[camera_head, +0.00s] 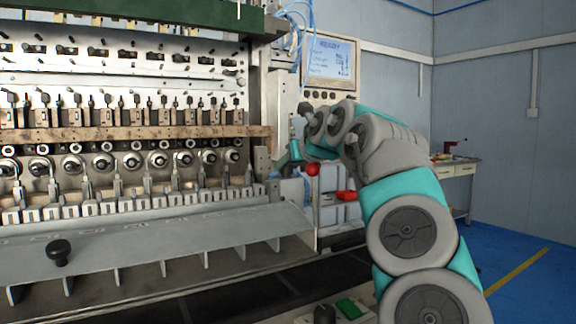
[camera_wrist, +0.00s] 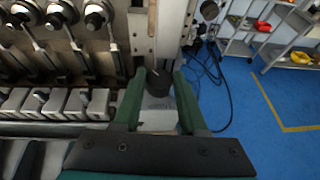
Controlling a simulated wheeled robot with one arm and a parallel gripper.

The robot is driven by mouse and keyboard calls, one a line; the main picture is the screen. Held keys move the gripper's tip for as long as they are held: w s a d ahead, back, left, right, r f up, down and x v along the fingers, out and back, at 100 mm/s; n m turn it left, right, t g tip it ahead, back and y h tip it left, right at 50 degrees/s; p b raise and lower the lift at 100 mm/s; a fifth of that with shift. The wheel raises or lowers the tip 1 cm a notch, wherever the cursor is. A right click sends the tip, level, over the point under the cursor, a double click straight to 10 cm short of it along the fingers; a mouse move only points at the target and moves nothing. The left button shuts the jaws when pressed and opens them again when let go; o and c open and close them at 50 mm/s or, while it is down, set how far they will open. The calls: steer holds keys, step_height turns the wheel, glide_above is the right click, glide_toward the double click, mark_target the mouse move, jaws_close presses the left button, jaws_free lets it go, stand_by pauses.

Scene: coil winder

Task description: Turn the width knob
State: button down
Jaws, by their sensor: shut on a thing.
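A dark, round knob (camera_wrist: 158,84) shows in the wrist view, on the light metal part at the end of the machine. I take it for the width knob, though no label on it is readable. The green fingers of my gripper (camera_wrist: 160,74) stand on either side of it, and the gripper is shut on it. In the head view my gripper (camera_head: 296,151) is at the right end of the machine, below the display, with a green finger showing. The held knob cannot be made out there.
A display panel (camera_head: 330,62) with buttons is above my gripper. A red ball knob (camera_head: 312,169) is just below it. A black knob (camera_head: 58,252) is on the front plate at left. Cables (camera_wrist: 208,70) hang right of the fingers. Blue floor (camera_wrist: 245,130) is free at right.

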stand_by(0.5)
steer(key=shift+c, duration=2.3)
jaws_free()
steer(key=b+v, duration=0.1)
steer(key=v, duration=0.6)
steer(key=shift+s+d+r, duration=0.2)
steer(key=shift+s+d, duration=0.05)
steer(key=shift+d, duration=0.1)
